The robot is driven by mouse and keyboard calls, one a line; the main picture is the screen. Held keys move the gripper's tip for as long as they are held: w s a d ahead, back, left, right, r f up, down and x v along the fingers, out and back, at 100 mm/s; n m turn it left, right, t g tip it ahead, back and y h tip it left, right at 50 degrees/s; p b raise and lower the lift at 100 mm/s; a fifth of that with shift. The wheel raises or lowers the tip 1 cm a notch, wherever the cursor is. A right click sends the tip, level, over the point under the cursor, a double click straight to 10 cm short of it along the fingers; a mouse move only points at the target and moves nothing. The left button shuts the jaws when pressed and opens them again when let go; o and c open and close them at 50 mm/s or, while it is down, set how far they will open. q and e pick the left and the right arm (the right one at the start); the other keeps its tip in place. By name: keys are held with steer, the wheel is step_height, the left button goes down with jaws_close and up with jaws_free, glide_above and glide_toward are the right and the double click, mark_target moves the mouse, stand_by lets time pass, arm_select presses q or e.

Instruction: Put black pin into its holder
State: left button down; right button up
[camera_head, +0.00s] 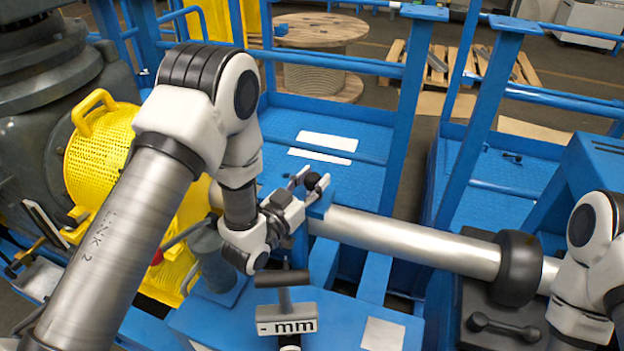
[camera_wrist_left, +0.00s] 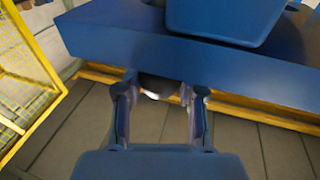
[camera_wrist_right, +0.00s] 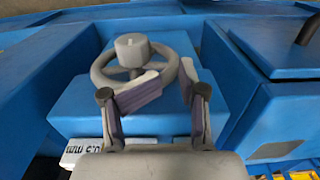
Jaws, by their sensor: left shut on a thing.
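My left gripper (camera_head: 305,187) reaches in from the left over the blue frame. It is shut on a small dark piece, seemingly the black pin (camera_head: 318,183). In the left wrist view a dark rounded end of the pin (camera_wrist_left: 158,86) shows between the left fingertips (camera_wrist_left: 160,92), just under the edge of a blue block (camera_wrist_left: 190,60). Most of the pin is hidden. In the right wrist view my right gripper (camera_wrist_right: 150,92) is open and empty, its fingers apart in front of a grey handwheel (camera_wrist_right: 135,62). I cannot make out the pin's holder for sure.
A T-handle (camera_head: 283,282) with a plate reading "- mm" stands below the left gripper. A black handle-like piece (camera_head: 503,325) lies on a dark surface at lower right. A yellow mesh guard (camera_head: 100,150) is at left. Blue rails and posts (camera_head: 405,110) stand behind.

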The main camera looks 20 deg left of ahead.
arm_select(q)
steer(key=shift+f, duration=0.2)
steer(key=c, duration=0.6)
jaws_free()
steer(key=v, duration=0.8)
steer(key=shift+r, duration=0.1)
